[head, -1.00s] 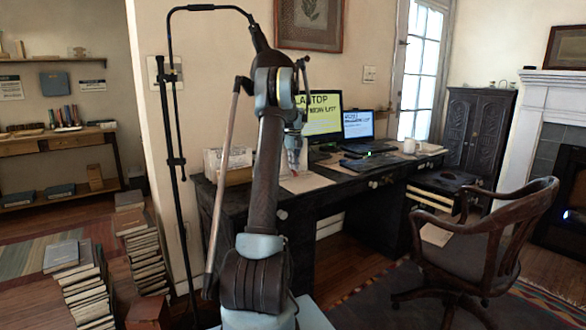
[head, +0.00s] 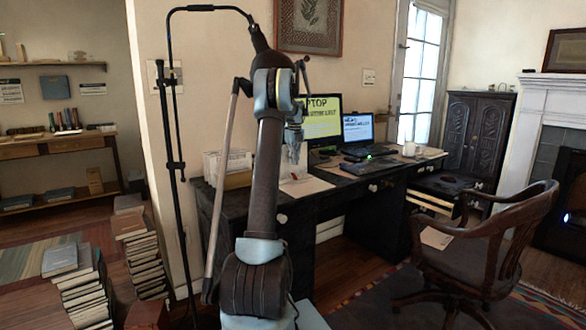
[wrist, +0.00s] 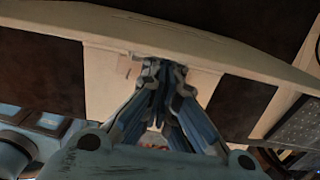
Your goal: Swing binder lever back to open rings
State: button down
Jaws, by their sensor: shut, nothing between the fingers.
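My gripper (head: 295,162) hangs over the left part of the dark desk, close above pale, flat paper-like sheets (head: 305,187). In the wrist view the two blue-grey fingers (wrist: 163,68) are together and empty, with their tips over a pale flat surface (wrist: 110,75). A small slot-like mark (wrist: 128,66) shows on this surface left of the tips. A tiny red spot shows between the finger links, but I cannot tell what it is. I cannot clearly make out the binder's lever or rings in either view. The fingers and palm hide part of the surface. Contact cannot be told.
A white-sided file box (head: 228,168) stands left of my gripper on the desk (head: 295,210). A monitor (head: 322,118) and a laptop (head: 358,130) stand behind and right. A wooden chair (head: 490,245) is at right. Book stacks (head: 85,285) stand on the floor at left.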

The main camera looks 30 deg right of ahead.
notch_tip(320, 180, up, 5)
jog(key=shift+a+f, duration=0.1)
jog(key=shift+a, duration=0.05)
jog(key=shift+s, duration=0.15)
dwell(0.5)
